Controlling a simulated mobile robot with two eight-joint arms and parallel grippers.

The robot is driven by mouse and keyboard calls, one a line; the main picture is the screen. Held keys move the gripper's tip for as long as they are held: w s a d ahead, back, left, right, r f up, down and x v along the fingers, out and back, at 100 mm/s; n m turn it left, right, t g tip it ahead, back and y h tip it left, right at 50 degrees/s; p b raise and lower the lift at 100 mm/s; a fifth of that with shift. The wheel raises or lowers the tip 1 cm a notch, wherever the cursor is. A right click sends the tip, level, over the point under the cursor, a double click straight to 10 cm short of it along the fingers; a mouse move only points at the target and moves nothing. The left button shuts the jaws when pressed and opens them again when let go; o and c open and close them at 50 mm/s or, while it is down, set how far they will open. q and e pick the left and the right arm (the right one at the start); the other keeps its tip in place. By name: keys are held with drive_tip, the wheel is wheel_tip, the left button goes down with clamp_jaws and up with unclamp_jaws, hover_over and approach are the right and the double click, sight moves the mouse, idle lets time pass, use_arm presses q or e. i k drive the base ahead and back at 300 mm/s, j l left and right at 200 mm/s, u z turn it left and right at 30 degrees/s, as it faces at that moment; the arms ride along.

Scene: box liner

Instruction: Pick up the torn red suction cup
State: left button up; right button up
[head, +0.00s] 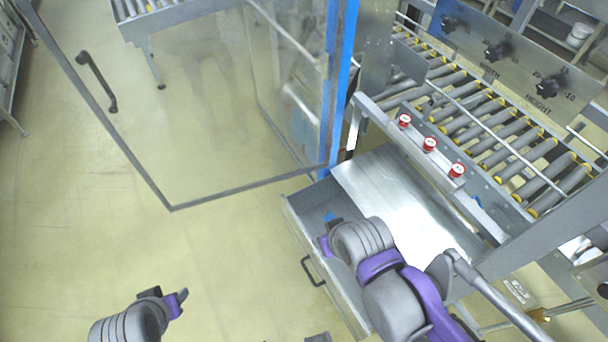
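Three small red suction cups with pale tops sit in a row on a metal bar beside the roller conveyor. They are the far cup (404,120), the middle cup (429,145) and the near cup (457,169). At this size I cannot tell which one is torn. My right arm reaches over the open drawer (357,323), below and left of the cups and apart from them. My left arm shows only in part at the lower left, over the floor.
A framed clear door (170,120) with a black handle stands open at the upper left. A bare metal plate (405,200) lies between drawer and cup bar. A small blue item (329,217) is in the drawer. The roller conveyor (500,130) lies behind the cups. The left floor is clear.

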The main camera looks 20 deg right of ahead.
sight(404, 119)
drive_tip(key=k+z, duration=0.4)
drive_tip(key=k+l+z, duration=0.1)
drive_tip(key=k+z, duration=0.15)
drive_tip(key=z, duration=0.15)
